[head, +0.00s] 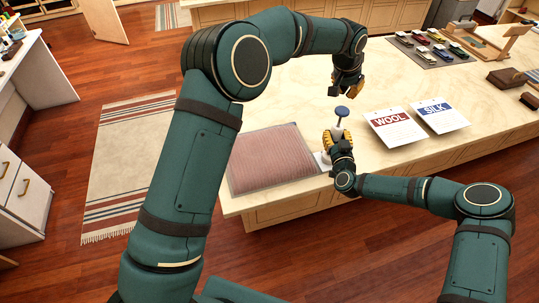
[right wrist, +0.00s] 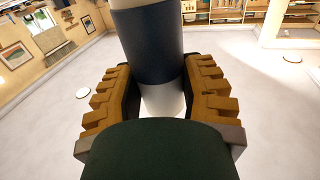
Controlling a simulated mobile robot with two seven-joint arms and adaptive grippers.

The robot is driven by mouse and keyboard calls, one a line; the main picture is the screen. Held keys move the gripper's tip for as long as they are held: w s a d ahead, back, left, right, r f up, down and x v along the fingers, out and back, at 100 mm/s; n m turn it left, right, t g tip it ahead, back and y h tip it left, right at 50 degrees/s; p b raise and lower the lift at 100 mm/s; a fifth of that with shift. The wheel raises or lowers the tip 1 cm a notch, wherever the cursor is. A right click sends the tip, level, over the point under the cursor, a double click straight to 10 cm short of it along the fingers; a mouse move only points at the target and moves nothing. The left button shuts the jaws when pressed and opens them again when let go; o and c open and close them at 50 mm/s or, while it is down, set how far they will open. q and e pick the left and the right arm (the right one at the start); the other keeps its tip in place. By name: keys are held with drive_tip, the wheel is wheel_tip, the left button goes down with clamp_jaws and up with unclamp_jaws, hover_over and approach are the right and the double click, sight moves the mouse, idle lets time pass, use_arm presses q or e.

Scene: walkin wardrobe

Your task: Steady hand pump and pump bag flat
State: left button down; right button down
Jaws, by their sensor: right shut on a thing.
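The pump bag (head: 270,160) lies on the pale counter at its near left end, pinkish with a clear, greyish border and fairly flat. The hand pump (head: 342,112) stands upright just right of the bag, with a blue knob on a pale shaft. My right gripper (head: 339,137) is shut around the pump's body and hides most of it. In the right wrist view the pump (right wrist: 148,45) shows a dark blue band and a white lower part between the ridged yellow fingers. My left gripper (head: 346,89) hangs above and behind the knob, fingers apart and empty, not touching the pump.
A WOOL card (head: 393,127) and a SILK card (head: 440,116) lie right of the pump. Farther back are a grey mat (head: 430,58) with several small coloured items, a wooden stand and brushes. The counter behind the bag is clear.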

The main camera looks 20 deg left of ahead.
drive_tip(key=shift+c, duration=2.3)
unclamp_jaws()
drive_tip(key=v, duration=1.2)
